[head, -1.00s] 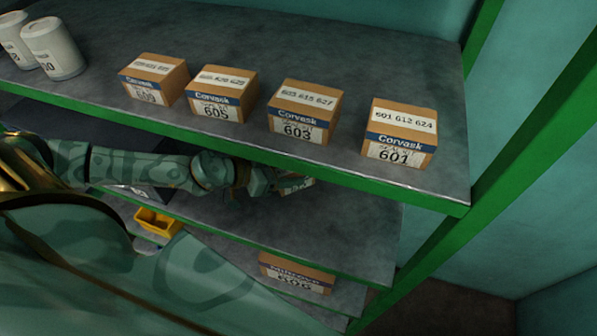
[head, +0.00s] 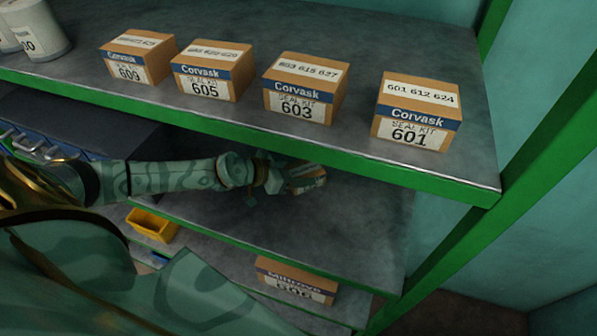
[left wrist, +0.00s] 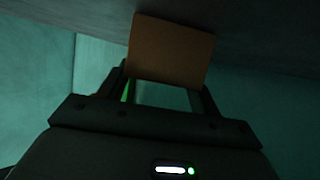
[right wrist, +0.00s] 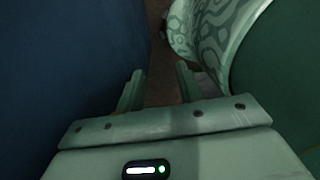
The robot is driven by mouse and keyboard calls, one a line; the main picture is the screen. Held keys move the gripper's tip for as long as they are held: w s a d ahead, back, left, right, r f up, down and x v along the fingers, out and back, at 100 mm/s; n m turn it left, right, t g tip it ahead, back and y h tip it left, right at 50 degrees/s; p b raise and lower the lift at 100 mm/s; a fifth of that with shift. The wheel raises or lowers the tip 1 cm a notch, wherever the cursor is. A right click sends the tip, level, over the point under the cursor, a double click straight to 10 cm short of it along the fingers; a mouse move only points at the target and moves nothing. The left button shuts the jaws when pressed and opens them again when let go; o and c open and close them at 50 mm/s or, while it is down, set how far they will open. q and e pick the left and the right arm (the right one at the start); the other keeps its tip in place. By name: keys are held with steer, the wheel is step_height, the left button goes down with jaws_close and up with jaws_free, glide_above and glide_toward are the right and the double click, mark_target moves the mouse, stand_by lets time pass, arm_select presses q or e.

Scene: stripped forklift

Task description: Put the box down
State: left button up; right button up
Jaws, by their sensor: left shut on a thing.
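My left gripper (head: 284,179) reaches in below the top shelf and is shut on a small cardboard box (head: 308,178) with a white label. The box is over the middle shelf (head: 350,215); I cannot tell whether it touches that shelf. In the left wrist view the plain brown box (left wrist: 170,48) sits between the fingertips, close to a dark grey surface. My right gripper (right wrist: 160,88) shows only in the right wrist view. Its fingers are apart with nothing between them.
Corvask boxes 609 (head: 138,57), 605 (head: 213,70), 603 (head: 304,88) and 601 (head: 416,111) stand on the top shelf (head: 330,35), whose green edge overhangs my left arm. A yellow bin (head: 151,226) and box 606 (head: 296,281) are lower. The middle shelf's right part is clear.

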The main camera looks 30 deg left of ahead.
arm_select(q)
steer(key=shift+f, duration=0.1)
steer(key=o, duration=1.1)
steer(key=shift+o, duration=0.2)
steer(key=shift+s+r, duration=0.15)
steer(key=shift+r, duration=0.05)
steer(key=b+v, duration=0.1)
steer(key=v, duration=0.9)
steer(key=shift+f, duration=0.15)
steer(key=shift+v, duration=1)
